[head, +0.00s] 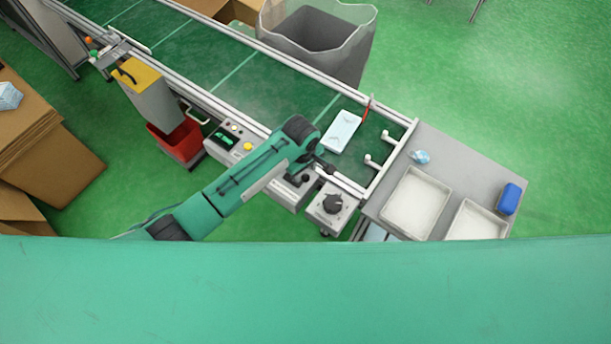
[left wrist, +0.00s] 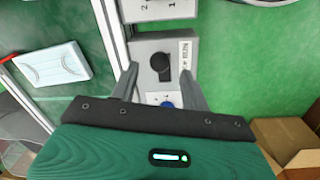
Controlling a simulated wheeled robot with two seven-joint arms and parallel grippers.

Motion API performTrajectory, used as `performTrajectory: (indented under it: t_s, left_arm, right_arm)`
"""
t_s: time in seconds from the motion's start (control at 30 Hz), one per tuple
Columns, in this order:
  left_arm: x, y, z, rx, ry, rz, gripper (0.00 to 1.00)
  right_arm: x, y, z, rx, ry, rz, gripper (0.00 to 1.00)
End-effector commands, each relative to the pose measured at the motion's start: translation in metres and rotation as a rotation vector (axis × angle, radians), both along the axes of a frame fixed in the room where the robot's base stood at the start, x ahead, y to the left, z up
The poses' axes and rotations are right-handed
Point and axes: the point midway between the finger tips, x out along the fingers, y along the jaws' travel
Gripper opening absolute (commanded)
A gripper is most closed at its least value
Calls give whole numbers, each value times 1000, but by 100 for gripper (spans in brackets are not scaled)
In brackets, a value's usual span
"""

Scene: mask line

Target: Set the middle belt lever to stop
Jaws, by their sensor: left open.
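The middle belt control box (head: 289,193) stands at the belt's near edge, partly hidden under my left arm. In the left wrist view its black lever (left wrist: 160,63) shows as a rounded knob on a grey face, beside a white printed label (left wrist: 185,55) too small to read surely. A blue button (left wrist: 167,104) sits below the lever. My left gripper (head: 318,166) is over this box. In the left wrist view its fingers (left wrist: 160,75) are open, one on each side of the lever, with no clear contact. My right gripper is not in view.
A box with a black dial (head: 331,203) stands to the right, and a box with a display (head: 224,138) to the left. A mask pack (head: 341,131) lies on the green belt (head: 270,90). White trays (head: 411,203) sit on the grey table at right.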

Motion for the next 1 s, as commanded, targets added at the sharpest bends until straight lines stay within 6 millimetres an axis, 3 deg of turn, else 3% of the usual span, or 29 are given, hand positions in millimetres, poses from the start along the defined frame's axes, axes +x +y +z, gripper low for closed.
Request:
performTrajectory:
  t_s: [0.1, 0.3, 0.7, 0.73, 0.97, 1.0]
  left_arm:
    - [1, -1, -22, 2, 1, 0, 47]
    - [2, -3, -44, 0, 1, -1, 47]
    - [2, -3, -52, -1, 0, -2, 47]
    - [2, -3, -52, -1, 0, -2, 45]
    - [2, -3, -52, -1, -1, -1, 0]
    - [2, -3, -52, -1, -1, -1, 0]
  right_arm:
    - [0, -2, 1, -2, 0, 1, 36]
    - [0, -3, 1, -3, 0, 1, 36]
    - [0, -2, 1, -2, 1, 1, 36]
    - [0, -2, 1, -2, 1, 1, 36]
    - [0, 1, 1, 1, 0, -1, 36]
    - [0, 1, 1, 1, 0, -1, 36]
